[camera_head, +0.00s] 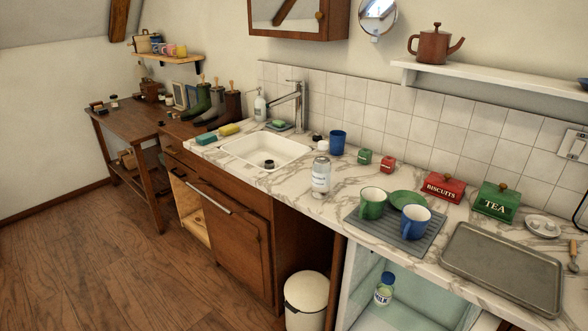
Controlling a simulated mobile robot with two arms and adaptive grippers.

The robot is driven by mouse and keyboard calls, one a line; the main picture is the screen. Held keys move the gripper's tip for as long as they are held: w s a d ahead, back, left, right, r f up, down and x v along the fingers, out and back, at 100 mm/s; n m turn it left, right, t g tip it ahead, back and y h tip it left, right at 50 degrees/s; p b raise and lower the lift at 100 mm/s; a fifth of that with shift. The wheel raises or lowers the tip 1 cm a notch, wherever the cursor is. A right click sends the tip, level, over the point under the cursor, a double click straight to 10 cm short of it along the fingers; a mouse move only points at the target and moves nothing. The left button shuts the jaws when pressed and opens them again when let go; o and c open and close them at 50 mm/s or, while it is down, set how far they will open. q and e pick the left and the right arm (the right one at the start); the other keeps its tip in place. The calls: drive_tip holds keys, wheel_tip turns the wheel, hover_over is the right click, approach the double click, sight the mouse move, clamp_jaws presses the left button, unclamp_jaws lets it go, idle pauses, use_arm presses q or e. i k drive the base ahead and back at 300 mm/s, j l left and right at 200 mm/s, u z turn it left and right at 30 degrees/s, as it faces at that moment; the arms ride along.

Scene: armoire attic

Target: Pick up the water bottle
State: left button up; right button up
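A whitish bottle-like container with a dark-lettered label (320,180) stands upright on the marble counter, near its front edge and just right of the sink. It is the likeliest water bottle, but its label is too small to read. A smaller bottle with a green label (384,290) stands in the open pale compartment under the counter. Neither of my grippers is in view, and nothing touches the container on the counter.
The sink (265,150) lies left of the container. A blue cup (337,143) stands behind it. To its right, a grey mat (392,236) holds two mugs and a green plate. A metal tray (500,268) lies farther right. A bin (306,302) stands below, with open floor at left.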

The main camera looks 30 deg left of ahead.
sight(322, 163)
drive_tip(key=u, duration=0.85)
drive_tip(key=i+j+z, duration=0.15)
drive_tip(key=j+z, duration=0.45)
drive_tip(key=j, duration=0.2)
drive_tip(key=i+j+z, duration=0.1)
drive_tip(key=j+z, duration=0.2)
drive_tip(key=j, duration=0.15)
